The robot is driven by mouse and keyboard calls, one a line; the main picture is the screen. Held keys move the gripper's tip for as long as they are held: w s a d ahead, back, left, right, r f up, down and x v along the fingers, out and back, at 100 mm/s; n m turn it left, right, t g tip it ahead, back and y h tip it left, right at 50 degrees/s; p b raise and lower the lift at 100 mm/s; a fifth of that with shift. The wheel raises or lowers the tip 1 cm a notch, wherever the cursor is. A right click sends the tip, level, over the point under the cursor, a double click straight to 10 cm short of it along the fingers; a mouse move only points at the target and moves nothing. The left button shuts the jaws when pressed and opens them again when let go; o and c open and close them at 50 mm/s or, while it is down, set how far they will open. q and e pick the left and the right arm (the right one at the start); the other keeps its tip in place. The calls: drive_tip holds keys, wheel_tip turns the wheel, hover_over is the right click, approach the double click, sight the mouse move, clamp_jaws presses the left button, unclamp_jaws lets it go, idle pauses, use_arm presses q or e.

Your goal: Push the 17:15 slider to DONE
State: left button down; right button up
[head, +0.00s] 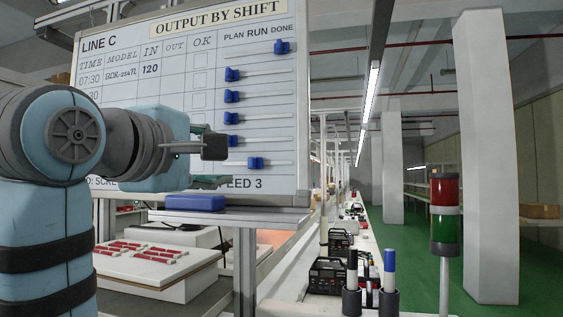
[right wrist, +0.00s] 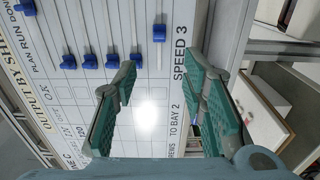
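The board (head: 182,25) is headed OUTPUT BY SHIFT and has a column of blue sliders on horizontal tracks. The top slider (head: 282,47) is at the DONE end. Several sliders below, such as this one (head: 232,97), stand at the PLAN end. The lowest slider (head: 255,163) stands a little right of them, about under RUN; it also shows in the right wrist view (right wrist: 159,33). My arm hides the lower time labels, so I cannot read 17:15. My right gripper (right wrist: 162,72) is open and empty, in front of the board's lower part, apart from the lowest slider.
A blue eraser-like block (head: 195,202) rests on the ledge below the board. A table with red-marked pieces (head: 150,252) stands beneath. A red and green signal tower (head: 445,215) and a workbench with black devices (head: 327,275) are at the right.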

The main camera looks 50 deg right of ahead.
drive_tip(key=p, duration=1.1)
approach(250, 163)
drive_tip(key=p+x, duration=0.1)
drive_tip(key=x, duration=0.8)
drive_tip(key=shift+d, duration=0.35)
drive_tip(key=shift+a, duration=0.15)
drive_tip(key=shift+r, duration=0.1)
drive_tip(key=shift+c, duration=0.2)
clamp_jaws()
